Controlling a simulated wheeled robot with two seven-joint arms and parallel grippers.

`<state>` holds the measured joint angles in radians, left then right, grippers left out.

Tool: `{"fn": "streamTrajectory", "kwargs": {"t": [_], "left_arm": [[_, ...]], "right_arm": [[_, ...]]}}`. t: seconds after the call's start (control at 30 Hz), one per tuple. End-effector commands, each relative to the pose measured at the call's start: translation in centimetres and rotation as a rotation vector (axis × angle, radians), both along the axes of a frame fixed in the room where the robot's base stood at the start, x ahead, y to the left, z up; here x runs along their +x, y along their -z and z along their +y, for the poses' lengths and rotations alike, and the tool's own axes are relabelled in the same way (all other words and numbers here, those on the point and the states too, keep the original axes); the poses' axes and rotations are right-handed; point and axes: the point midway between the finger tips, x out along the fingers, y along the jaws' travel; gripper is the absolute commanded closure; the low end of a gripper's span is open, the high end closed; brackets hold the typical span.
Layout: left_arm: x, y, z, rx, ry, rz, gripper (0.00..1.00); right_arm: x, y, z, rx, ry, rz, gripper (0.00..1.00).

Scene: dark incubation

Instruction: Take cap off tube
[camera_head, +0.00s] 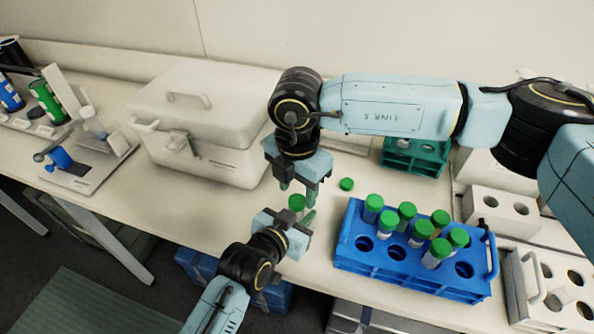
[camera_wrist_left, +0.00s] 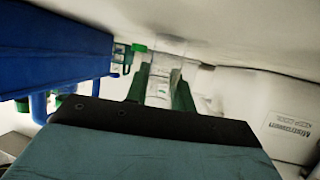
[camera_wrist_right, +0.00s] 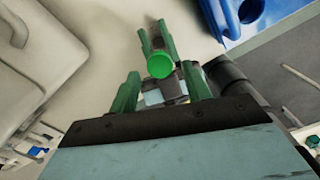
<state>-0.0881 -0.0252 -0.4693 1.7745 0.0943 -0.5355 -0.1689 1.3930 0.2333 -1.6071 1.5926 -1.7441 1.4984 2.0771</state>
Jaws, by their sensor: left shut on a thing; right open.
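My left gripper (camera_head: 300,213) is shut on a tube (camera_wrist_left: 160,82) in front of the blue rack's left side. A green cap (camera_head: 296,202) shows at the held tube; the right wrist view shows this cap (camera_wrist_right: 159,65) from above, but whether it is seated is unclear. My right gripper (camera_head: 297,188) is open and points down just above the cap, its fingers on either side in its wrist view. A loose green cap (camera_head: 346,184) lies on the table to the right of the right gripper.
A blue rack (camera_head: 410,282) holds several green-capped tubes and has empty holes along its front. A white box (camera_head: 205,125) stands behind to the left. A teal rack (camera_head: 415,158) and white racks (camera_head: 502,212) are at the right.

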Motion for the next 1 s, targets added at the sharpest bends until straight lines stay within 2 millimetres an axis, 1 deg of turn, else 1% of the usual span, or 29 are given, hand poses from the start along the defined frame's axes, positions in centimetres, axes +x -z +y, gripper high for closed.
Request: {"fn": "streamTrajectory", "kwargs": {"t": [0.1, 0.2, 0.5, 0.53, 0.87, 0.9, 1.0], "left_arm": [[0.0, 0.0, 0.0, 0.0, 0.0, 0.0, 1.0], [0.0, 0.0, 0.0, 0.0, 0.0, 0.0, 1.0], [0.0, 0.0, 0.0, 0.0, 0.0, 0.0, 1.0], [0.0, 0.0, 0.0, 0.0, 0.0, 0.0, 1.0], [0.0, 0.0, 0.0, 0.0, 0.0, 0.0, 1.0], [0.0, 0.0, 0.0, 0.0, 0.0, 0.0, 1.0], [0.0, 0.0, 0.0, 0.0, 0.0, 0.0, 1.0]], "right_arm": [[0.0, 1.4, 0.0, -0.001, 0.001, 0.0, 0.52], [0.0, 2.1, 0.0, 0.0, 0.0, 0.0, 0.52], [0.0, 2.3, 0.0, -0.001, 0.0, -0.001, 0.52], [0.0, 2.3, 0.0, -0.001, 0.0, -0.001, 0.53], [0.0, 2.3, 0.0, -0.001, 0.0, -0.001, 0.96], [0.0, 2.3, 0.0, -0.001, 0.0, -0.001, 0.98], [0.0, 2.3, 0.0, -0.001, 0.0, -0.001, 0.98]]}}
